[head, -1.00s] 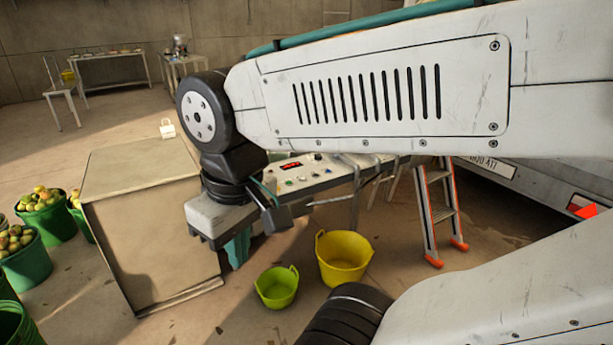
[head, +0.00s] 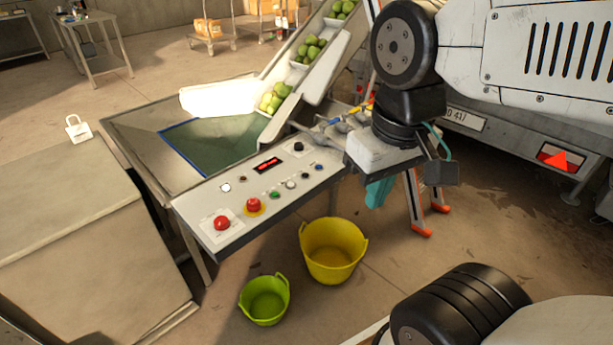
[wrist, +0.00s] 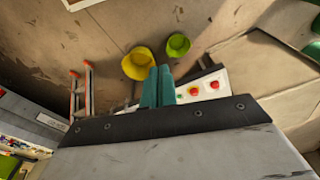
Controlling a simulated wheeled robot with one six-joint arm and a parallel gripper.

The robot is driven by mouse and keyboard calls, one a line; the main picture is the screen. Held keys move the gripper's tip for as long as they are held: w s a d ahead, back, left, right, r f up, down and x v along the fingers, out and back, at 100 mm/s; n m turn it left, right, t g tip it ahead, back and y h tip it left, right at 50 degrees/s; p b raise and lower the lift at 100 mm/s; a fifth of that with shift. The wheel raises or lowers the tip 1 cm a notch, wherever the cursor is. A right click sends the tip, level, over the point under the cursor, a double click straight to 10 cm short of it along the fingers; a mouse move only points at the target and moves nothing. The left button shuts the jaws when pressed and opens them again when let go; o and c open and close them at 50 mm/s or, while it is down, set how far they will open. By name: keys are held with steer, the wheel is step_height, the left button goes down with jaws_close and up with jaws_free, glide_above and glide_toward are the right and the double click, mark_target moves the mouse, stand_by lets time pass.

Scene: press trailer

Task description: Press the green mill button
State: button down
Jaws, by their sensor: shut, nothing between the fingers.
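A white control panel (head: 240,200) is in the middle of the head view, on the front of the metal feed hopper. A small green button (head: 275,195) sits on it, between the red mushroom button on a yellow ring (head: 253,205) and a white button (head: 290,184). My gripper (head: 378,193) has teal fingers pointing down, to the right of the panel and apart from it. In the wrist view the two fingers (wrist: 157,86) are together and empty.
A larger red button (head: 221,223) is at the panel's left end. A yellow tub (head: 333,255) and a lime tub (head: 264,300) stand on the floor below. A conveyor (head: 325,55) carries green fruit behind. An orange-footed stepladder (head: 413,205) stands beyond my gripper. A large box (head: 80,250) is at left.

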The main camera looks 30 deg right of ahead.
steer(key=shift+w+d, duration=0.2)
steer(key=shift+w, duration=0.1)
steer(key=w+d+f+n+t+h, duration=0.1)
steer(key=w+d+f+n+t, duration=0.1)
steer(key=w, duration=0.7)
steer(key=w+d+f+n+t+h, duration=0.1)
steer(key=w+d+n+t, duration=0.15)
steer(key=w, duration=0.65)
steer(key=w+d+f+n+t+h, duration=0.1)
steer(key=w+d+f+n, duration=0.15)
steer(key=w, duration=0.65)
steer(key=w+a+f+n+t+y, duration=0.1)
steer(key=w+a+f+n+y, duration=0.6)
steer(key=w+f, duration=0.3)
step_height(320, 180, down, 3)
steer(key=shift+a+r+n, duration=0.2)
steer(key=shift+a+n, duration=0.2)
steer(key=shift+a, duration=0.45)
steer(key=shift+f, duration=0.1)
